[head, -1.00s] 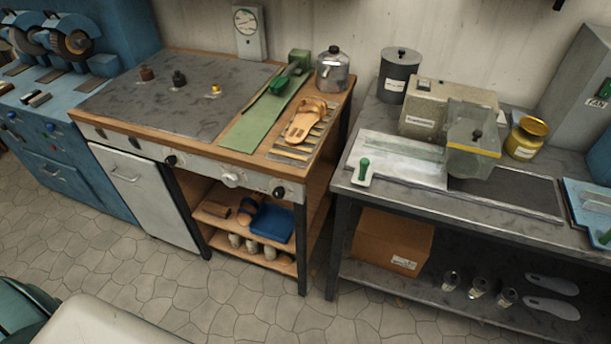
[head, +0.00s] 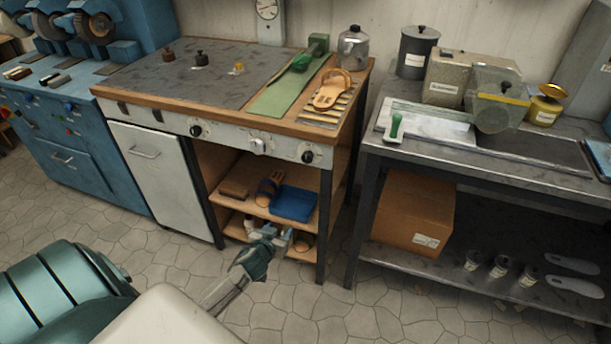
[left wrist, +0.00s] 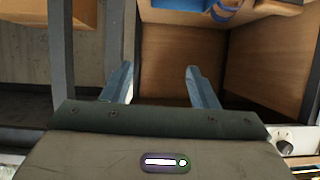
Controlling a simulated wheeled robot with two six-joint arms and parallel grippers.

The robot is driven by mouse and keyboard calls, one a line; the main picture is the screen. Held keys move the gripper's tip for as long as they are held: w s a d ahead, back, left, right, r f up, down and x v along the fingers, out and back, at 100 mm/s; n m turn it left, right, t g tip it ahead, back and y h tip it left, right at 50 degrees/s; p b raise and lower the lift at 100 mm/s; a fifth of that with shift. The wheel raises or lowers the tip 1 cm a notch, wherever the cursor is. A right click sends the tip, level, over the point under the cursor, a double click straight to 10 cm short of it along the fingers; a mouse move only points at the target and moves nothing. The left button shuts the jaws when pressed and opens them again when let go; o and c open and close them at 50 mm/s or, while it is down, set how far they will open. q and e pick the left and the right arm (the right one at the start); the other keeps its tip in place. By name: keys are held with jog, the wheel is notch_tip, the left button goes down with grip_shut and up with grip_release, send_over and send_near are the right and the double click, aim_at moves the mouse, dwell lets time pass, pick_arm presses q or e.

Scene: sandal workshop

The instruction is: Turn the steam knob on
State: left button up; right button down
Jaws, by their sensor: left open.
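The workbench front panel (head: 228,137) carries a black knob (head: 197,129) at the left, a pale knob (head: 258,146) in the middle and a black knob (head: 308,156) at the right. Their labels are too small to read, so I cannot tell which is the steam knob. My left gripper (head: 287,240) is low in front of the bench's lower shelf, below the panel and touching no knob. In the left wrist view its two fingers (left wrist: 160,84) are apart with nothing between them. A dark round knob-like part (left wrist: 284,147) shows at the lower right there. My right gripper is not in view.
A blue tray (head: 292,204) and sandal parts lie on the bench's shelf behind my left gripper. A bench leg (head: 324,228) stands just right of it. A metal table (head: 480,165) with a cardboard box (head: 412,215) beneath stands farther right. The floor in front is clear.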

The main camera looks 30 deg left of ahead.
aim_at(306, 160)
pick_arm(q)
jog(key=w+d+r+n+t+b, duration=0.1)
jog(key=w+r+t, duration=0.15)
jog(key=r, duration=0.65)
jog(key=w+d+r+t+b, duration=0.1)
jog(key=w+r+t+b, duration=0.15)
jog(key=r, duration=0.65)
jog(key=p+x, duration=0.2)
jog(key=x, duration=0.3)
jog(key=p+x, duration=0.1)
jog(key=x, duration=0.4)
jog(key=shift+d+r+p, duration=0.2)
jog(key=shift+p, duration=0.15)
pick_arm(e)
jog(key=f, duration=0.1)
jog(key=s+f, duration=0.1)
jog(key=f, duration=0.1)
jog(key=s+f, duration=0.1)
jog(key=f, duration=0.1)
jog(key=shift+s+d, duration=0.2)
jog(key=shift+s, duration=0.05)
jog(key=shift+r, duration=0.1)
pick_arm(q)
jog(key=c, duration=1)
